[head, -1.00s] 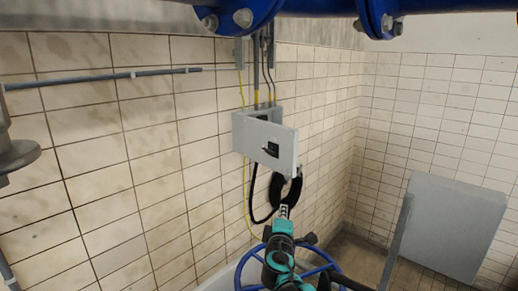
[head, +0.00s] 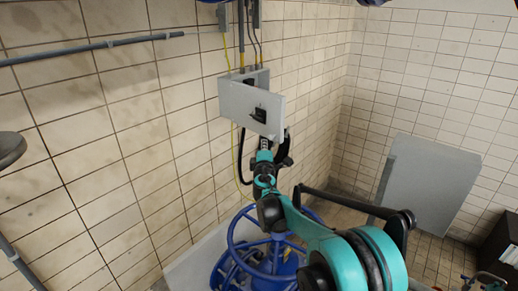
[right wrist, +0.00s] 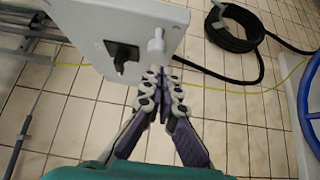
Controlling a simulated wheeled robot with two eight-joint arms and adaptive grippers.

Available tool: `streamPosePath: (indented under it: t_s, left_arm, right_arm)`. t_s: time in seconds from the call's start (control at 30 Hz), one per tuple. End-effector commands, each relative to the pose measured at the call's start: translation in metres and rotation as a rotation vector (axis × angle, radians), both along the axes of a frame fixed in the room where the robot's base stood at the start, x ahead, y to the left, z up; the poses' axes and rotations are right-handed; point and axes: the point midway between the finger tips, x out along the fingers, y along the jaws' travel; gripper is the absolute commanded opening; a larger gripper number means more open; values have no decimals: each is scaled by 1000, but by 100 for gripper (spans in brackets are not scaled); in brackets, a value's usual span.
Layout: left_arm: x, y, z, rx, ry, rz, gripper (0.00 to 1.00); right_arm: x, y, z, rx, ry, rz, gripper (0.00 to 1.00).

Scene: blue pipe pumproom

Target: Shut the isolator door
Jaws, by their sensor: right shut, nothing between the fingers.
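The grey isolator box (head: 264,76) is on the tiled wall, with cables entering its top. Its grey door (head: 240,101), with a black switch handle (head: 260,115), stands ajar, its right edge out from the box. My right gripper (head: 266,144) is just below the door, its fingertips hard to make out there. In the right wrist view, the door (right wrist: 90,28) shows its black handle (right wrist: 122,56) and a pale knob (right wrist: 156,42). My right gripper (right wrist: 163,75) is shut and empty at the door's lower edge, close to the knob; contact is unclear. My left gripper is not in view.
A blue handwheel (head: 238,243) stands below the box. A coiled black cable (right wrist: 232,28) hangs by the wall, near the gripper. A grey panel (head: 430,185) stands at the right. A grey conduit (head: 90,49) runs along the left wall.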

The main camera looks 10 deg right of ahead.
Motion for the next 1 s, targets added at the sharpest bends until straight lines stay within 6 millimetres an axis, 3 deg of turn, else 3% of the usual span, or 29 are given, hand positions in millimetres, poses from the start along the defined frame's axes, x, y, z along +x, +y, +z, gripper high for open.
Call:
streamPosePath:
  t_s: [0.13, 0.67, 1.0]
  left_arm:
    - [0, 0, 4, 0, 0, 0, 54]
    - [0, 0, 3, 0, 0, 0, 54]
    - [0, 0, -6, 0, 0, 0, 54]
  right_arm:
    - [5, -9, 0, 0, 0, -1, 0]
    - [7, -14, 0, 0, 0, -1, 0]
    - [18, -48, -2, 0, 0, -4, 0]
